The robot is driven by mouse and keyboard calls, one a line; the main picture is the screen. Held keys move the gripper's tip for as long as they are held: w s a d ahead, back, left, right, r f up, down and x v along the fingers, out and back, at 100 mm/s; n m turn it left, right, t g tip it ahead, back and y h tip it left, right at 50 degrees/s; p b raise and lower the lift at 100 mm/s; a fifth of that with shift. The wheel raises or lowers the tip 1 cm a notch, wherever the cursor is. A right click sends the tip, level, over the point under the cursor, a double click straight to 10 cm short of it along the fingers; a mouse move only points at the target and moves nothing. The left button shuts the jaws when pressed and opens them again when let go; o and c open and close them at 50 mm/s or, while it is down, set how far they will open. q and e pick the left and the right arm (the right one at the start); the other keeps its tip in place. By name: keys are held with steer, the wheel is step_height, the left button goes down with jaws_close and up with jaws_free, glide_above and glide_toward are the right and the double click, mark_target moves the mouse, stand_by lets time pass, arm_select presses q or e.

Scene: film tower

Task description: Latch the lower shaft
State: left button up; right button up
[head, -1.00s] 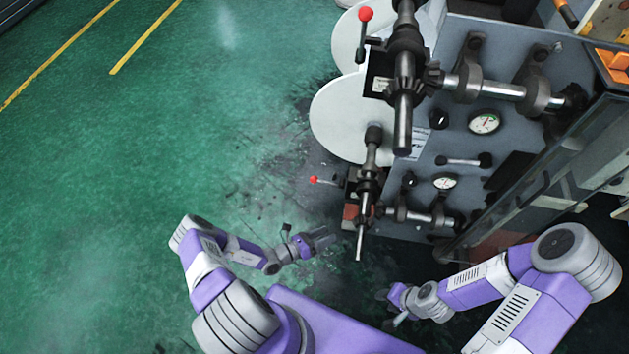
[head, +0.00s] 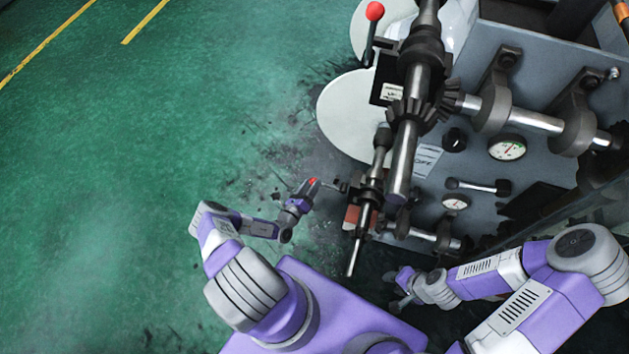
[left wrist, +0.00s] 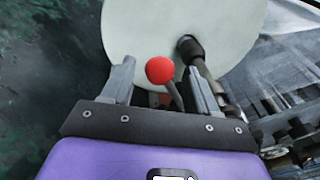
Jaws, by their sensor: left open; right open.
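The lower shaft (head: 368,200) is a dark and steel rod that slants down at the front of the machine. Its latch lever ends in a red ball (head: 312,182), left of the shaft. My left gripper (head: 318,186) is at this ball. In the left wrist view the red ball (left wrist: 160,70) sits between the two open fingers, and its dark stem runs down to the right. I cannot tell whether a finger touches it. My right gripper (head: 398,292) is open and low, right of and below the lower shaft's end.
The upper shaft (head: 414,120) with its gears juts out above, and its lever has another red ball (head: 375,11). A pale disc (head: 350,115) stands behind the lower shaft. The grey panel (head: 480,165) carries gauges and brackets. The green floor (head: 150,150) at left is clear.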

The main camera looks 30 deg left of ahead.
arm_select(q)
steer(key=shift+w, duration=1.3)
jaws_close()
